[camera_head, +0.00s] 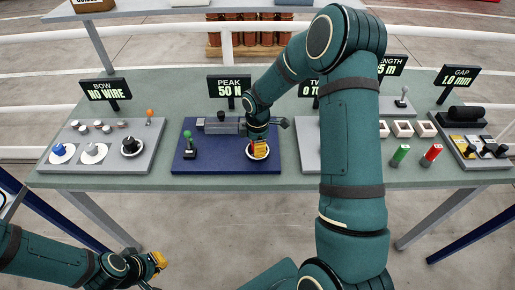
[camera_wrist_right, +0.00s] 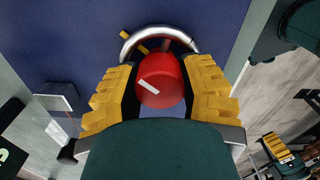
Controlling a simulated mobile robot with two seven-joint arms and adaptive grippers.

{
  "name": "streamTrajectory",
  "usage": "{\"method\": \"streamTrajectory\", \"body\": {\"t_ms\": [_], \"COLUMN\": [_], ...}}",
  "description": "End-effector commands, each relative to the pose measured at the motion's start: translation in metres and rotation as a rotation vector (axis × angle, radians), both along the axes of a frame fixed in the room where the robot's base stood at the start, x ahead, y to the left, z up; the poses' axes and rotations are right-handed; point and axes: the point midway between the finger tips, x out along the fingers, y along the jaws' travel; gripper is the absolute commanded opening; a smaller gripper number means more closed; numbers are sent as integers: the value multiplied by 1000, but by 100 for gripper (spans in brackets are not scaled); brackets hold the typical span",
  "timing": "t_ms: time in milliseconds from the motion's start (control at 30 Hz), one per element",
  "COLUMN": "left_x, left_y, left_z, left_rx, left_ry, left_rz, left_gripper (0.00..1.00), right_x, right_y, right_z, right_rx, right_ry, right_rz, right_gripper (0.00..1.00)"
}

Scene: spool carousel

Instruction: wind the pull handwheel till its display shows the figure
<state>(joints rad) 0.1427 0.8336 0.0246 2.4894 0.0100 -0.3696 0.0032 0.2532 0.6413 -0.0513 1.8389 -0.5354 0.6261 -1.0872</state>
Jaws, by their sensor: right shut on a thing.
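The handwheel (camera_wrist_right: 128,50) is on the blue panel (camera_head: 213,165); in the right wrist view it shows as a silver rim with a red knob (camera_wrist_right: 160,80) in front. My right gripper (camera_head: 259,147) is over it from above, and in the right wrist view its yellow fingers (camera_wrist_right: 160,92) are shut on the red knob from both sides. Much of the wheel is hidden behind the knob and fingers. The display (camera_head: 229,86) behind the blue panel reads PEAK 50 N. My left gripper (camera_head: 159,261) is low at the front left, away from the table; its opening is unclear.
A green-topped lever (camera_head: 188,145) and a grey fixture (camera_head: 222,126) stand on the blue panel. The grey BOW panel (camera_head: 100,153) with knobs is to the left. My right arm hides part of the panel to the right, where green (camera_head: 400,154) and red (camera_head: 432,154) cylinders stand.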

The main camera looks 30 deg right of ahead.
Motion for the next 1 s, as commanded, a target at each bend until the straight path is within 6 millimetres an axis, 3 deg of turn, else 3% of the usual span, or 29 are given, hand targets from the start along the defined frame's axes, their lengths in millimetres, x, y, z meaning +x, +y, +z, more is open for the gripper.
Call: {"method": "streamTrajectory", "body": {"t_ms": [400, 1000], "left_x": [0, 1], "left_y": [-1, -2], "left_z": [-22, -40], "left_rx": [4, 7], "left_ry": [2, 2], "left_rz": [0, 0], "left_gripper": [0, 0], "right_x": [-1, -1], "right_y": [1, 1], "right_z": [-3, -2], "right_rx": [0, 0], "right_ry": [4, 5], "right_rz": [-396, -964], "right_gripper": [4, 4]}}
